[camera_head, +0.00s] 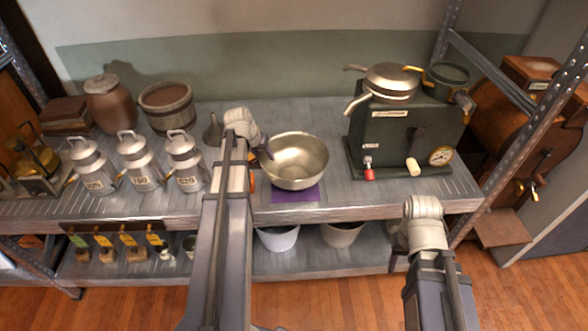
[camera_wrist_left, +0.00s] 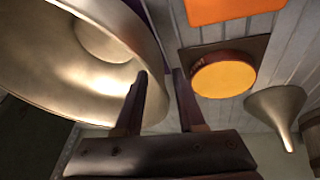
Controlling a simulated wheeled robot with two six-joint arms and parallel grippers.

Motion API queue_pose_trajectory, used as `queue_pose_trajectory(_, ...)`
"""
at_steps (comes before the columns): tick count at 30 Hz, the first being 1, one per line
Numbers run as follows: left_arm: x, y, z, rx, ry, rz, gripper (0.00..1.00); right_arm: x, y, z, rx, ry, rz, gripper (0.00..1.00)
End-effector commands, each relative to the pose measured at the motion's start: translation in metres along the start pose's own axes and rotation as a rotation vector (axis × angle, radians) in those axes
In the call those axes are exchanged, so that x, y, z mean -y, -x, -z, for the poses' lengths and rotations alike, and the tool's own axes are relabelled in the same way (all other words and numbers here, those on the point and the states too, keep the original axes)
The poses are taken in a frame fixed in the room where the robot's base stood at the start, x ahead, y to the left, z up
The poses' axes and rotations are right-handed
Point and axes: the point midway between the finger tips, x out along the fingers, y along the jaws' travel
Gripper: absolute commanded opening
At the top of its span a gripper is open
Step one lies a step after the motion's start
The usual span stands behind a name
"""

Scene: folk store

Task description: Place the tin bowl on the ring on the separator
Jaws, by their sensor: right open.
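The tin bowl (camera_head: 298,158) is a wide metal bowl over a purple mat (camera_head: 296,194) at the shelf's front edge; it fills the upper left of the left wrist view (camera_wrist_left: 60,75). My left gripper (camera_head: 266,153) is at the bowl's left rim. In the left wrist view its fingers (camera_wrist_left: 160,78) are apart, one over the inside of the bowl and one outside, with the rim between them. The separator (camera_head: 405,135) is a dark green box to the right. A dark round ring (camera_head: 447,75) sits at its top right. My right gripper (camera_head: 398,262) hangs open and empty before the shelf.
A funnel (camera_head: 213,130) and several milk cans (camera_head: 138,160) stand left of the bowl. An orange-yellow disc (camera_wrist_left: 224,78) lies near the left fingers. White buckets (camera_head: 278,237) stand on the lower shelf.

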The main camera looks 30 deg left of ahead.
Motion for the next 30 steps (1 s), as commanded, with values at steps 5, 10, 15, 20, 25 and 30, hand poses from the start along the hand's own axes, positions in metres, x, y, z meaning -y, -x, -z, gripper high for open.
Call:
queue_pose_trajectory(5,0.0001,0.0002,0.0,0.0,0.0,0.0,0.18,0.0,0.0002,0.0,0.0,0.0,0.0,0.5)
queue_pose_trajectory(10,0.0001,0.0002,0.0,0.0,0.0,0.0,0.0,0.0,0.0002,0.0,0.0,0.0,0.0,0.5)
queue_pose_trajectory(15,0.0,0.0002,0.0,0.0,0.0,0.0,0.0,0.0,0.0001,0.0,0.0,0.0,0.0,0.5)
queue_pose_trajectory(20,0.0,0.0002,0.0,0.0,0.0,0.0,0.0,0.0,0.0001,0.0,0.0,0.0,0.0,0.5)
queue_pose_trajectory(25,0.0,0.0001,0.0,0.0,-0.001,0.0,0.0,0.0,0.0001,0.0,0.0,0.0,0.0,0.5)
queue_pose_trajectory(30,0.0,0.0001,0.0,0.0,-0.001,0.0,0.0,0.0,0.0001,0.0,0.0,0.0,0.0,0.5)
